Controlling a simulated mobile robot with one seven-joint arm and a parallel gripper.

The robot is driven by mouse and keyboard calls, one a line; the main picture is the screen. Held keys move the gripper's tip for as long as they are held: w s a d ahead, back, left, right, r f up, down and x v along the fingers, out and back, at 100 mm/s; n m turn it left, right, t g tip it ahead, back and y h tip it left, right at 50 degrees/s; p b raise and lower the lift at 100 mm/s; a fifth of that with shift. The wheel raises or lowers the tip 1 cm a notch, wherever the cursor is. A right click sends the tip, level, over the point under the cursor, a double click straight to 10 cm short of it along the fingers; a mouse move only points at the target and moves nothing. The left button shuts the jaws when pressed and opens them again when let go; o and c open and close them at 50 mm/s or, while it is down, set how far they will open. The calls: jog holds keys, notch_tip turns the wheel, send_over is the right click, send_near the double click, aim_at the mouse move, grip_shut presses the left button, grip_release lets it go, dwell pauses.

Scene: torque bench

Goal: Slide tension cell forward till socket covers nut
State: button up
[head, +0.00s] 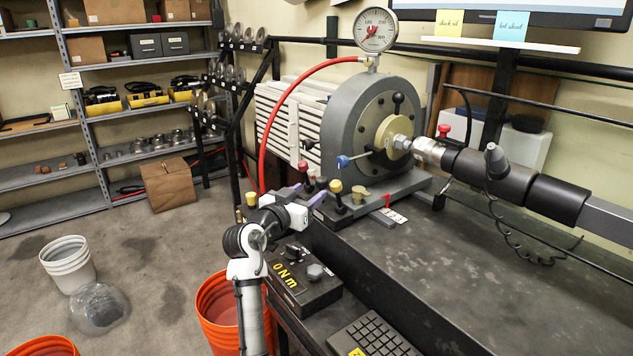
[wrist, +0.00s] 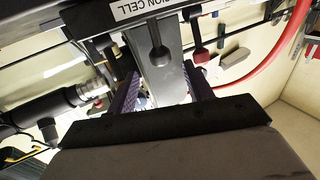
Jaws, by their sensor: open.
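A metal nut (head: 402,142) sits at the centre of the tan hub on the grey round housing. To its right, a silver socket end (head: 429,150) on a long black cylinder (head: 475,168) points at the nut; I cannot tell whether they overlap. A plate ending in "ION CELL" (wrist: 140,8) shows in the wrist view beside a black-knobbed lever (wrist: 158,52). My gripper (head: 305,193) is open at the row of levers by the bench's left end. In the wrist view, its purple fingers (wrist: 155,68) stand either side of the black-knobbed lever, apart from it.
A red-knobbed lever (wrist: 201,56) stands just outside the right finger in the wrist view. A yellow-knobbed lever (head: 336,187) is close by. A readout box (head: 303,280) and keyboard (head: 372,335) lie in front. The dark bench top (head: 450,255) is mostly clear.

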aim_at(319, 185)
jog(key=p+x, duration=0.1)
jog(key=x, duration=0.4)
jog(key=shift+a, duration=0.1)
grip_shut()
